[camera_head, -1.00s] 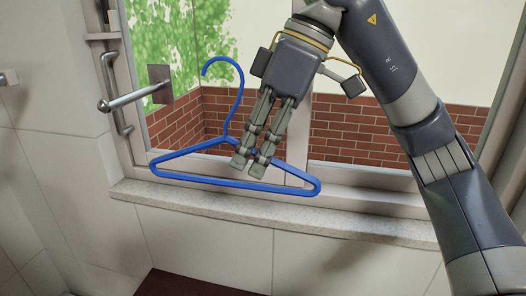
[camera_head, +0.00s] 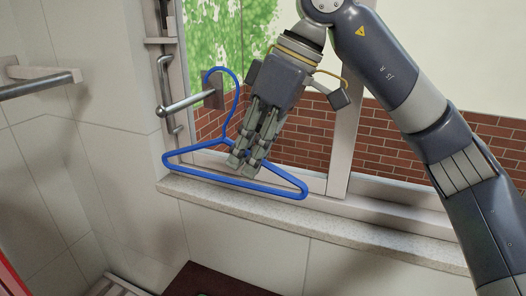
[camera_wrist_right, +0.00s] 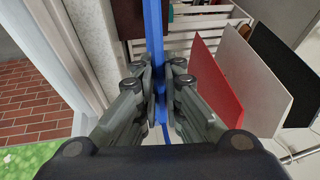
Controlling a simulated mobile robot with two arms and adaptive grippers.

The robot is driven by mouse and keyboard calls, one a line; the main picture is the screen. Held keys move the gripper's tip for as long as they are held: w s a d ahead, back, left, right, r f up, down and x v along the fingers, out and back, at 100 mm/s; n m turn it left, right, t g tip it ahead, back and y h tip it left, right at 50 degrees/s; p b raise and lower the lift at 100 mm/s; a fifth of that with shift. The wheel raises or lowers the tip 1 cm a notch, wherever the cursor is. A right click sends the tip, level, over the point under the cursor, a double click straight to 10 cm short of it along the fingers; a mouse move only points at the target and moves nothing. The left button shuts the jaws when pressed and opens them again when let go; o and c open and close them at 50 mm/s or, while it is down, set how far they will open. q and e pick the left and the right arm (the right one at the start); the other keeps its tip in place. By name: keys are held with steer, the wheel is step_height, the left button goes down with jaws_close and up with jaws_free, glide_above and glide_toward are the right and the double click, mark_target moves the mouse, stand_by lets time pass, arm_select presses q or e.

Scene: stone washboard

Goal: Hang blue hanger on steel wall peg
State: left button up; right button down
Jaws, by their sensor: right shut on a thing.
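The blue hanger (camera_head: 234,181) hangs upright from my right gripper (camera_head: 241,164), which is shut on its body below the neck. In the right wrist view, the hanger (camera_wrist_right: 154,28) is a blue strip pinched between the fingers of the right gripper (camera_wrist_right: 160,78). The steel wall peg (camera_head: 188,103) sticks out to the left from a square plate at the window. The hanger's hook overlaps the peg's plate end in the head view. I cannot tell whether the hook is around the peg or only in front of it. My left gripper is not in view.
A window with a side handle (camera_head: 165,85) lies behind, above a stone sill (camera_head: 330,225) just below the hanger. A metal bar (camera_head: 40,84) is on the tiled wall at left. In the right wrist view, red, white and black panels (camera_wrist_right: 217,87) stand at right.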

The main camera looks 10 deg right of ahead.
mark_target(213, 175)
steer(key=shift+w+a+r+p, duration=0.1)
steer(key=shift+w+a+p, duration=0.25)
steer(key=shift+w+a, duration=0.4)
steer(key=shift+w+a+f+p, duration=0.1)
steer(key=shift+w+a+p, duration=0.35)
steer(key=shift+a, duration=0.5)
steer(key=shift+w+a+r+p, duration=0.1)
steer(key=shift+w+a+p, duration=0.2)
steer(key=shift+w+a, duration=0.45)
steer(key=shift+s+a+f+b, duration=0.1)
steer(key=shift+f+b, duration=1.25)
steer(key=shift+f, duration=0.7)
steer(key=c, duration=1.7)
jaws_free()
steer(key=shift+o, duration=0.2)
